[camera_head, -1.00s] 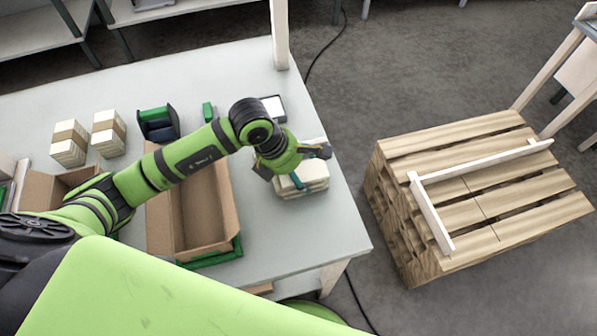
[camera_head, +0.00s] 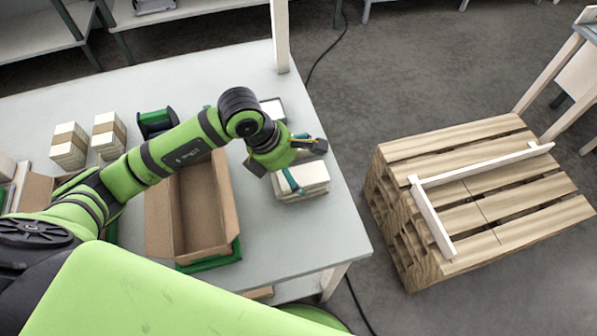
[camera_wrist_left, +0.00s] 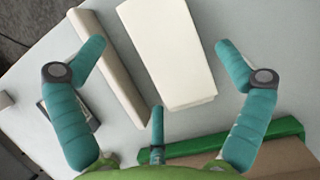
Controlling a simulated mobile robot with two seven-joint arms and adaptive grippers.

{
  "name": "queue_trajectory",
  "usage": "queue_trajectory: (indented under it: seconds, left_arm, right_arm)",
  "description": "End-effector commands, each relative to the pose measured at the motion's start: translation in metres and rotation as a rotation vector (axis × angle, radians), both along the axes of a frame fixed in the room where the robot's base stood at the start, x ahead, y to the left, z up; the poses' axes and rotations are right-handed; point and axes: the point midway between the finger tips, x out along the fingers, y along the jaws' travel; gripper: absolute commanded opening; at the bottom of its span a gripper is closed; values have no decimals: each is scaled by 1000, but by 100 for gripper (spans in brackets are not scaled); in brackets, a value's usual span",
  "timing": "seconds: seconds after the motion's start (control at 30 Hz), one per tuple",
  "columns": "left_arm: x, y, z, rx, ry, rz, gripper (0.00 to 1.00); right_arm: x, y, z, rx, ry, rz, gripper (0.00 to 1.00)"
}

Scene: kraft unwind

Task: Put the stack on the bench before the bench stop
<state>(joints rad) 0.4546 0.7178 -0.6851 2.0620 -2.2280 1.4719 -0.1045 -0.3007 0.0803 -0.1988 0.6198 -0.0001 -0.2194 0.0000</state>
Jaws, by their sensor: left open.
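The white stack (camera_head: 308,180) lies on the grey bench (camera_head: 300,237) near its right edge. It also shows as a pale block (camera_wrist_left: 168,50) in the left wrist view. My left gripper (camera_head: 289,163) is open and above the stack, partly covering it. In the left wrist view its teal fingers (camera_wrist_left: 160,48) are spread wide on either side of the stack, apart from it. A beige bar (camera_wrist_left: 104,62), which looks like the bench stop, lies close alongside the stack. My right gripper is not in view.
An open cardboard box (camera_head: 228,195) stands left of the stack. Two banded stacks (camera_head: 69,146) (camera_head: 108,134) and a green holder (camera_head: 153,119) stand farther left. A white post (camera_head: 280,35) rises at the back edge. A wooden pallet (camera_head: 485,190) with white rails stands right of the bench.

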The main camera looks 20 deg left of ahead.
Motion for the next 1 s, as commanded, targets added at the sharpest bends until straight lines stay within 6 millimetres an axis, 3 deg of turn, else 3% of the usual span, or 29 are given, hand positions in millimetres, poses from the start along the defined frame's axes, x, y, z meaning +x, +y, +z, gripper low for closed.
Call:
queue_trajectory:
  seconds: [0.2,0.4,1.0]
  left_arm:
    - [-9,16,44,2,-6,0,100]
    - [-16,25,71,1,-3,1,100]
    - [-19,28,80,1,1,1,100]
  right_arm:
    - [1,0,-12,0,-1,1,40]
    - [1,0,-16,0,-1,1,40]
    - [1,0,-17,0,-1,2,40]
